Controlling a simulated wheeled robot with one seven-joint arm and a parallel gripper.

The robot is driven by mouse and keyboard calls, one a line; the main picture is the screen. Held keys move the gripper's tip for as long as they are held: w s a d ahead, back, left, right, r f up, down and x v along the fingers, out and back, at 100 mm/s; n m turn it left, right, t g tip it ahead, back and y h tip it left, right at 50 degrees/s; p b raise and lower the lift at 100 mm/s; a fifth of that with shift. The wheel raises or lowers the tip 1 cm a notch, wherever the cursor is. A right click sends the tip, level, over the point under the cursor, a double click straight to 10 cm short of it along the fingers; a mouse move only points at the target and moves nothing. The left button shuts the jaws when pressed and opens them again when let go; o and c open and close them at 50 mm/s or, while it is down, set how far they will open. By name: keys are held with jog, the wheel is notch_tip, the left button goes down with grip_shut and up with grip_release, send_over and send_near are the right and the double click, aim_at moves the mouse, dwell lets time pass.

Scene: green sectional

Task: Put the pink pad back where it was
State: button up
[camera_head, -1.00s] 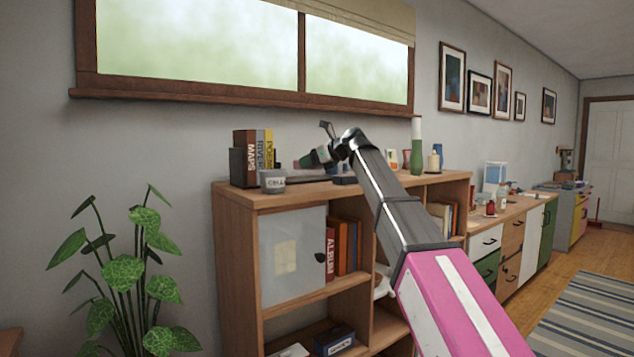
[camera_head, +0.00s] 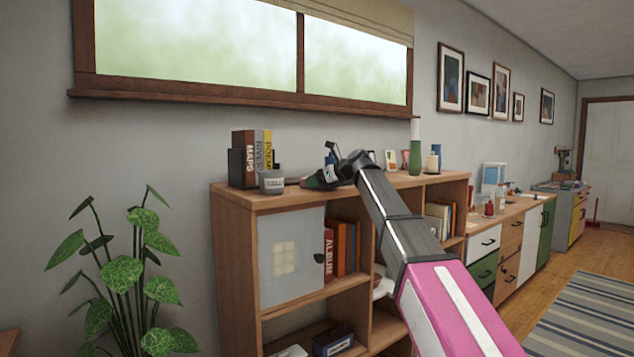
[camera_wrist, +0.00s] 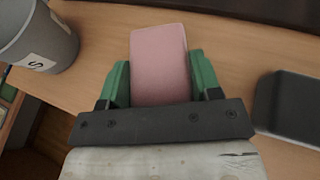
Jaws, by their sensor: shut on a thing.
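The pink pad (camera_wrist: 160,62) is between the two green fingers of my gripper (camera_wrist: 156,82) in the wrist view. My gripper is shut on it. The pad is low over the wooden top of the shelf unit (camera_wrist: 105,45); I cannot tell whether it touches the wood. In the head view my gripper (camera_head: 318,181) is down at the shelf top, just right of the grey labelled cup (camera_head: 272,181). The pad cannot be made out clearly in the head view.
The grey cup (camera_wrist: 38,38) stands to the left of the pad, and a dark block (camera_wrist: 290,108) lies to its right. Books (camera_head: 250,158) stand behind the cup. A green and white bottle (camera_head: 416,150) stands farther right on the shelf top. A plant (camera_head: 125,260) is at left.

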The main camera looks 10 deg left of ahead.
jog(key=shift+f, duration=0.15)
jog(key=o, duration=1)
jog(key=shift+c, duration=0.2)
jog(key=shift+d+r, duration=0.2)
jog(key=shift+r, duration=0.05)
jog(key=v, duration=1.1)
jog(key=shift+d, duration=0.3)
jog(key=shift+s+r, duration=0.1)
jog(key=shift+r, duration=0.05)
